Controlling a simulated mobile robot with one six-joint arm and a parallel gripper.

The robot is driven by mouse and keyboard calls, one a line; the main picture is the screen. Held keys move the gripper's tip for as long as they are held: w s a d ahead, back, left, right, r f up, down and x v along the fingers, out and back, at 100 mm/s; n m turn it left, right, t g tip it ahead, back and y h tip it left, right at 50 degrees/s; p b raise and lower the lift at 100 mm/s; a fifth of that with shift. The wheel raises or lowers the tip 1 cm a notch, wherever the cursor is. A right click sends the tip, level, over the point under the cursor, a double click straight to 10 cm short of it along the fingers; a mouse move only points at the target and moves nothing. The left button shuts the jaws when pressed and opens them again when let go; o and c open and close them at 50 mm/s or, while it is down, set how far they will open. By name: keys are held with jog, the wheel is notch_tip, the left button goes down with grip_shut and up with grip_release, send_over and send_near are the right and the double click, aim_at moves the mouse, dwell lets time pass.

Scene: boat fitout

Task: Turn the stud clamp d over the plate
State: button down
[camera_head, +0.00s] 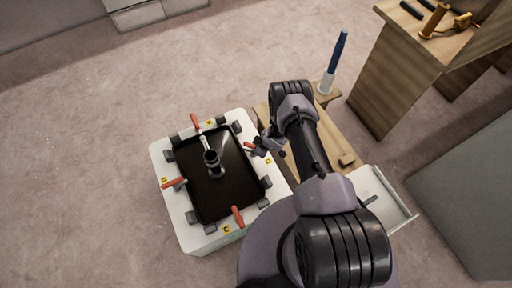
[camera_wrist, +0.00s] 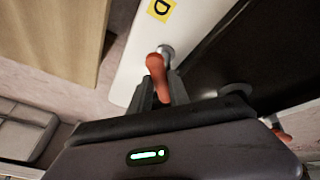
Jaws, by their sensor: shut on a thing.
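Stud clamp d (camera_wrist: 156,72) has an orange-red handle on a grey stud, beside the yellow D label (camera_wrist: 161,9) in the wrist view. Its handle lies over the white rim, beside the black plate's edge rather than across it. My gripper (camera_wrist: 165,88) is shut on the handle, one finger on each side. In the head view my gripper (camera_head: 260,148) is at the plate's right edge, and the clamp handle (camera_head: 249,146) shows partly beside it. The black plate (camera_head: 228,196) lies on the white table (camera_head: 162,152); it also shows in the wrist view (camera_wrist: 235,58).
Other orange-handled clamps stand at the top (camera_head: 195,122), left (camera_head: 174,183) and bottom (camera_head: 238,216) of the plate. A dark upright fitting (camera_head: 212,160) stands on the plate. Grey blocks line its edge. A wooden bench (camera_head: 341,143) with a blue-topped tool (camera_head: 337,60) is to the right.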

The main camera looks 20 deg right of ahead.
jog(key=n, duration=0.2)
jog(key=n+g+y, duration=0.1)
jog(key=n, duration=0.2)
jog(key=shift+w+d+n+y, duration=0.3)
jog(key=shift+w+y, duration=0.1)
jog(key=shift+w+n+g+y, duration=0.2)
jog(key=shift+n+g, duration=0.35)
jog(key=shift+n, duration=0.5)
jog(key=shift+w+n+g+y, duration=0.1)
jog(key=shift+n+g+y, duration=0.1)
jog(key=shift+n+g, duration=0.6)
jog(key=shift+n+t, duration=0.25)
jog(key=shift+n, duration=0.2)
jog(key=c, duration=1.3)
grip_release()
jog(key=shift+o, duration=0.2)
jog(key=shift+r, duration=0.1)
jog(key=p+v, duration=0.7)
jog(key=v, duration=1)
jog(key=shift+d+r, duration=0.1)
